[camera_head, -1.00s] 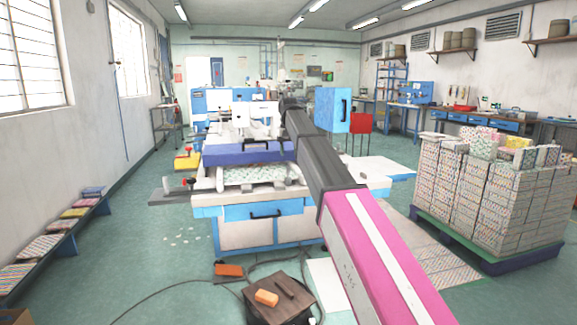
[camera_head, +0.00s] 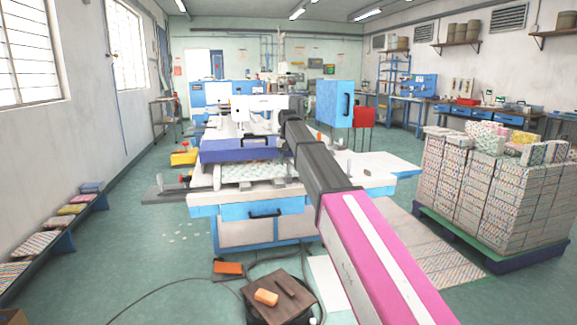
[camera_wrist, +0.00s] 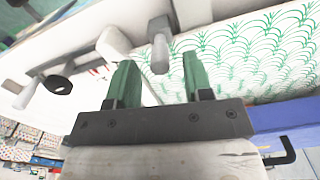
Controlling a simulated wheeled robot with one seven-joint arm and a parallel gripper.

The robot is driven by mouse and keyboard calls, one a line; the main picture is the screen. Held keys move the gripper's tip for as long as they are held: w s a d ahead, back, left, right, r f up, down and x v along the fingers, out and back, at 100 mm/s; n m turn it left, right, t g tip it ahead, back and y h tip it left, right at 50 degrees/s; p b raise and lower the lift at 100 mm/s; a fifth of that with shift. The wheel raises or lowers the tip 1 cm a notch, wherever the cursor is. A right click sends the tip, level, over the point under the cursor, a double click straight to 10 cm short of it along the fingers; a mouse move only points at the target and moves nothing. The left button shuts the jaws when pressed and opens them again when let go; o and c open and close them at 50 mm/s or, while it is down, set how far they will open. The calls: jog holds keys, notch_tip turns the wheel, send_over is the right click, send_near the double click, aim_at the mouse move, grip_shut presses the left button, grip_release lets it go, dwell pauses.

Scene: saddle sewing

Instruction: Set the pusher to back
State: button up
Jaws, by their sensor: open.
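The wrist view shows my gripper (camera_wrist: 157,65) with two green fingers spread apart. A grey rounded knob (camera_wrist: 159,44) on a short post lies in line with the gap between them. I cannot tell whether it is between the fingers or beyond them, and no grip on it shows. I cannot tell for sure which part is the pusher. The sewing machine (camera_head: 262,235) stands ahead in the head view, with a purple-blue bar (camera_head: 237,152) across its table. In the head view my arm hides my gripper.
Green-patterned sheets (camera_wrist: 250,50) lie beside the knob in the wrist view. A dark knob on a lever (camera_wrist: 57,85) is at left. A blue box (camera_head: 334,107) stands right of my arm. A pallet of stacked blocks (camera_head: 490,195) is on the right; the left floor has free room.

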jog(key=shift+f, duration=1)
grip_shut()
jog(key=s, duration=0.2)
jog(key=s+d, duration=0.1)
jog(key=s, duration=0.1)
jog(key=shift+s+d, duration=0.1)
jog(key=shift+s, duration=0.05)
grip_release()
